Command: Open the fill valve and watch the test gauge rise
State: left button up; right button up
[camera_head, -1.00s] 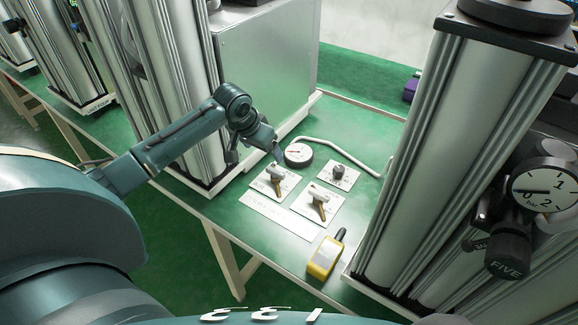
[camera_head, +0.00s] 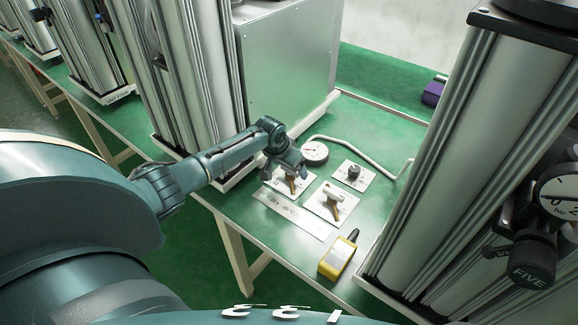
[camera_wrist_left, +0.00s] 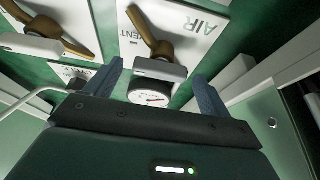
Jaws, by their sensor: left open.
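Two lever valves with brown handles sit on white plates on the green bench: a left valve (camera_head: 290,185) and a right valve (camera_head: 331,200). Which is the fill valve I cannot read. My left gripper (camera_head: 291,168) is open at the left valve and partly covers it. In the left wrist view, a valve lever (camera_wrist_left: 152,34) on a plate marked AIR and VENT lies just beyond and between my spread fingers (camera_wrist_left: 160,88). A small round test gauge (camera_head: 315,152) stands behind the left valve; its dial (camera_wrist_left: 150,97) shows a red needle, its reading too small. My right gripper is not in view.
A knob (camera_head: 353,171) sits on a third plate at the back right. A yellow handheld device (camera_head: 337,256) lies near the bench's front edge. A tall metal column (camera_head: 440,170) with a larger bar gauge (camera_head: 561,193) stands at right; a metal box (camera_head: 290,80) stands behind.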

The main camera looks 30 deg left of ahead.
pick_arm(q)
jog(key=shift+c, duration=0.5)
jog(key=c, duration=0.9)
